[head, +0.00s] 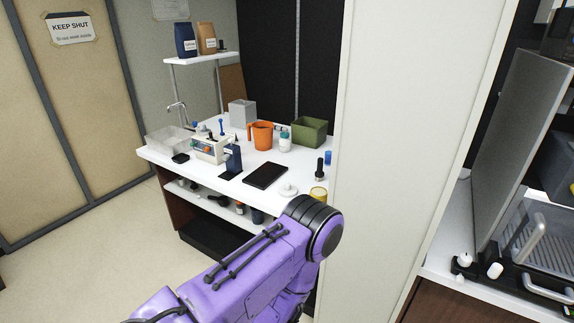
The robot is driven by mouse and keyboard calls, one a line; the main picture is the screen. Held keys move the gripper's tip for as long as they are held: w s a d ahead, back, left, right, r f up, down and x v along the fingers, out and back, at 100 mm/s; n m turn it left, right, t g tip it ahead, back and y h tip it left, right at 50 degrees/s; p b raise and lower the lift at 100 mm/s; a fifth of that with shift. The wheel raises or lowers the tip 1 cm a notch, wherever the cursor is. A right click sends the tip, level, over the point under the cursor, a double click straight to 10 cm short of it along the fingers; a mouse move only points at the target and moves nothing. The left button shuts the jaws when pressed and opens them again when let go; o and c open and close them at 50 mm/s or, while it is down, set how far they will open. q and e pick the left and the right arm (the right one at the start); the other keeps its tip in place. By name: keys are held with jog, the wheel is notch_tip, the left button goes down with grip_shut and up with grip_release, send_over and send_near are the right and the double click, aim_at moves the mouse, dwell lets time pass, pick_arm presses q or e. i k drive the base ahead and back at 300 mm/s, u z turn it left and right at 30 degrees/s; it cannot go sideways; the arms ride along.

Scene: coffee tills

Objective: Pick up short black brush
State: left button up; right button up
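A small dark upright thing (319,168) stands near the right end of the white counter (225,184). It may be the short black brush, but it is too small to tell. Another small black thing (181,157) lies by the counter's front left edge, and I cannot tell what it is. Neither of my grippers is in view. A purple arm link of mine with a dark rounded joint fills the lower middle and hides part of the counter's right front and the shelf below.
The counter holds an orange jug (261,135), a green bin (309,132), a grey bin (242,113), a black tablet (265,176) and a clear tray (168,140). A pale wall panel (400,130) stands right of it. Floor (90,245) is clear at left.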

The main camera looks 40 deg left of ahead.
aim_at(319, 175)
jog(key=u, duration=0.2)
jog(key=k, duration=1.25)
jog(key=u, duration=0.8)
jog(key=i, duration=1.6)
jog(key=z, duration=0.5)
